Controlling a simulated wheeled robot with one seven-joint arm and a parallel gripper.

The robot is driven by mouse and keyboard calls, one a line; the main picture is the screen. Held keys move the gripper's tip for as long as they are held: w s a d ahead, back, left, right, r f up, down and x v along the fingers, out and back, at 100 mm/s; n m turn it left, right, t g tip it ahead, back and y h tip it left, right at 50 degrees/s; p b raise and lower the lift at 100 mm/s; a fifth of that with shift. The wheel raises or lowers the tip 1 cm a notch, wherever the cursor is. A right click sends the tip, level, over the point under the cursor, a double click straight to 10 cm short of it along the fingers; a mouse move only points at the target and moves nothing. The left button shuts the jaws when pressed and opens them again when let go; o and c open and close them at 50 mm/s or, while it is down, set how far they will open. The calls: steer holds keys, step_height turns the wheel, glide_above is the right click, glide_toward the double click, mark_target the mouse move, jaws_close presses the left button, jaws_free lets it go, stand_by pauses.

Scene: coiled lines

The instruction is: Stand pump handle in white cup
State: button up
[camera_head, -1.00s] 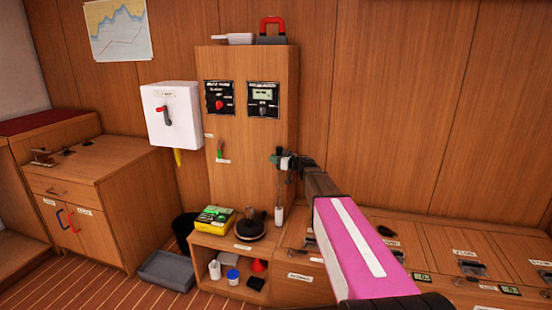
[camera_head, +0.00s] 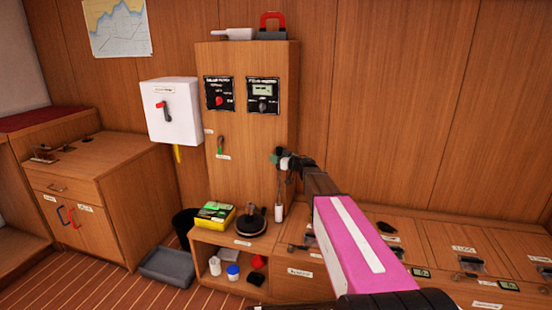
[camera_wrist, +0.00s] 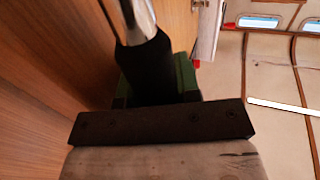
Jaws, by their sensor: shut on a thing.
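My gripper (camera_head: 284,160) is in front of the right side of the wooden cabinet and is shut. In the wrist view its green pads (camera_wrist: 186,77) close around the black grip of the pump handle (camera_wrist: 145,58), whose chrome rod leaves the top of the picture. In the head view a thin rod of the handle (camera_head: 281,190) hangs below the gripper, roughly upright. A small white cup (camera_head: 278,213) stands straight below at the cabinet's foot. The rod's lower end meets the cup in the picture; I cannot tell whether it is inside, behind or in front.
A yellow and green box (camera_head: 214,213) and a round black item (camera_head: 249,226) sit on the low shelf unit left of the cup. A grey tray (camera_head: 167,268) lies on the floor. Hatched counter lids (camera_head: 450,250) run right. The white switch box (camera_head: 173,112) hangs at left.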

steer(key=shift+f, duration=1.4)
stand_by(6.6)
